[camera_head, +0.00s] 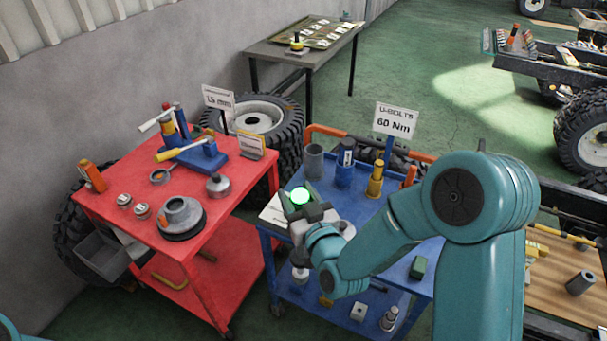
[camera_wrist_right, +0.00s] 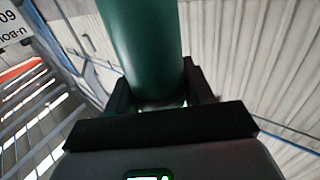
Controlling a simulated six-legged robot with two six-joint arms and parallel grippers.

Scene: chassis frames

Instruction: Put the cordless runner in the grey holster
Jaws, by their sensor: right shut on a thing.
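My right gripper (camera_head: 302,206) is shut on a green cylindrical thing (camera_head: 300,196), which I take to be the cordless runner, over the left edge of the blue cart. In the right wrist view, the dark green cylinder (camera_wrist_right: 142,50) stands between the two dark fingers of the gripper (camera_wrist_right: 158,100). A grey upright cylinder (camera_head: 314,160), apparently the grey holster, stands at the back left of the blue cart, a little beyond my gripper and apart from it. My left gripper is out of view.
The blue cart (camera_head: 368,208) also holds a blue holder (camera_head: 345,170), a yellow one (camera_head: 375,182) and a "U-BOLTS 60 Nm" sign (camera_head: 395,121). A red cart (camera_head: 222,226) with several tools stands at left. My right arm hides part of the blue cart.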

